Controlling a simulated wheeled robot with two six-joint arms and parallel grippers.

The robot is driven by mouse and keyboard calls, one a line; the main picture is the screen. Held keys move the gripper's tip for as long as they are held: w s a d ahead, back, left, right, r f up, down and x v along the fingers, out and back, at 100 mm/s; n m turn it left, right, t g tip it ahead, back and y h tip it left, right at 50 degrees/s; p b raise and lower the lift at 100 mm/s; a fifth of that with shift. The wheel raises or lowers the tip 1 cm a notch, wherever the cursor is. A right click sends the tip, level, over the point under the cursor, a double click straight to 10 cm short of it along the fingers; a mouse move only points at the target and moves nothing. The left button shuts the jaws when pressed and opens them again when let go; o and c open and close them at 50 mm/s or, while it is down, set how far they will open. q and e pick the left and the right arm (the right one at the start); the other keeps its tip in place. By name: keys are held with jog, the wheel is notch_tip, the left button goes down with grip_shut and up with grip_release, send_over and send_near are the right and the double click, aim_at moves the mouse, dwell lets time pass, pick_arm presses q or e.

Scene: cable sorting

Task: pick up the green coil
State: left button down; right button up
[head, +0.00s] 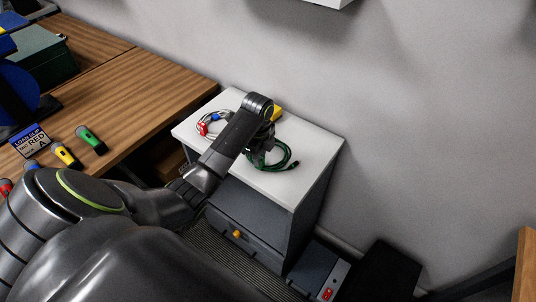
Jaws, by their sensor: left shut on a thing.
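The green coil (287,162) is a dark green loop of cable at the white top (307,142) of a grey cabinet. My left gripper (263,145) is over the cabinet top, shut on the green coil at the loop's left side. The gripper and forearm hide that part of the coil and the fingertips. I cannot tell whether the coil is lifted or still touches the top. My right gripper is not in view.
A white cable with red and blue parts (203,127) lies left of my forearm. A yellow thing (277,114) is behind the gripper. The wooden desk (120,90) at left holds a loan slip card (31,141) and several coloured handheld items. The cabinet top's right side is clear.

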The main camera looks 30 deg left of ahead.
pick_arm(q)
jog(key=shift+r, duration=0.15)
jog(key=shift+r, duration=0.35)
notch_tip(320, 180, up, 3)
jog(key=shift+w+r, duration=0.1)
jog(key=shift+r, duration=0.05)
notch_tip(320, 180, up, 4)
jog(key=p, duration=0.3)
jog(key=shift+r+p, duration=0.85)
jog(key=shift+r, duration=0.05)
jog(key=shift+f, duration=0.1)
